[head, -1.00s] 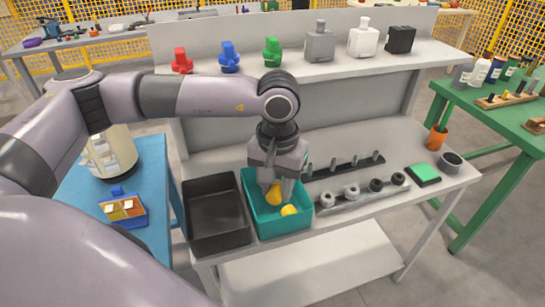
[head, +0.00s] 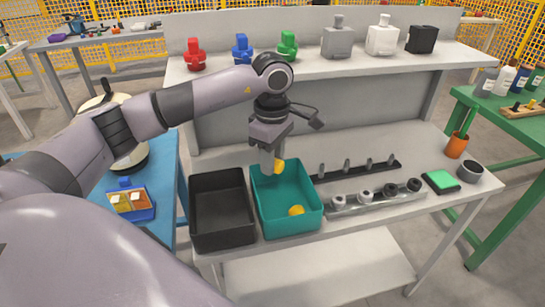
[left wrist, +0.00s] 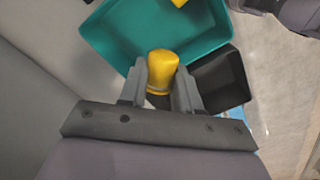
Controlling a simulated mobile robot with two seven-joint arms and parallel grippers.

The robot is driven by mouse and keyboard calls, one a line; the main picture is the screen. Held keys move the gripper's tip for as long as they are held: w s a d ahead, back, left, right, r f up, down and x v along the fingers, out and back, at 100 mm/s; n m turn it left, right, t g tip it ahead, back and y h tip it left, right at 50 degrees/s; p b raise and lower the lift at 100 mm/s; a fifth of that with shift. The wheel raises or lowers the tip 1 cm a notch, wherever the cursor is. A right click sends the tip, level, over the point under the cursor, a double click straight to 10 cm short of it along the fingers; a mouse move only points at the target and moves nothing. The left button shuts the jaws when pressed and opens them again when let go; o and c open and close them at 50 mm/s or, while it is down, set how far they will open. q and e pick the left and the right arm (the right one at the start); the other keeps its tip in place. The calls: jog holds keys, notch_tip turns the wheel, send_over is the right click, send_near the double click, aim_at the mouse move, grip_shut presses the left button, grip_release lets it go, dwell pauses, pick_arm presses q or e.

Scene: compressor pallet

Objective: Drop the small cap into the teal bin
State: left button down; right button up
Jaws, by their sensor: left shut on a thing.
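My left gripper (head: 269,163) is shut on a yellow cap (head: 279,166) and holds it over the back part of the teal bin (head: 291,228). In the left wrist view the cap (left wrist: 162,68) sits between the two fingertips, with the teal bin (left wrist: 104,32) behind it. A second yellow piece (head: 296,210) lies on the bin floor near the front. Its edge also shows at the top of the left wrist view (left wrist: 179,2). My right gripper is not in view.
A black bin (head: 222,236) stands left of the teal one. A rail with several knobs (head: 375,199) and a row of pegs (head: 357,170) lie to the right, with a green-topped block (head: 440,180) beyond. A shelf (head: 330,62) with several fittings rises behind.

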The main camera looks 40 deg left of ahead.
pick_arm(q)
notch_tip(320, 180, down, 5)
jog(key=b, duration=0.3)
jog(key=shift+f, duration=0.15)
jog(key=c, duration=0.7)
grip_release()
jog(key=shift+r, duration=0.2)
notch_tip(320, 180, up, 7)
jog(key=shift+f, duration=0.1)
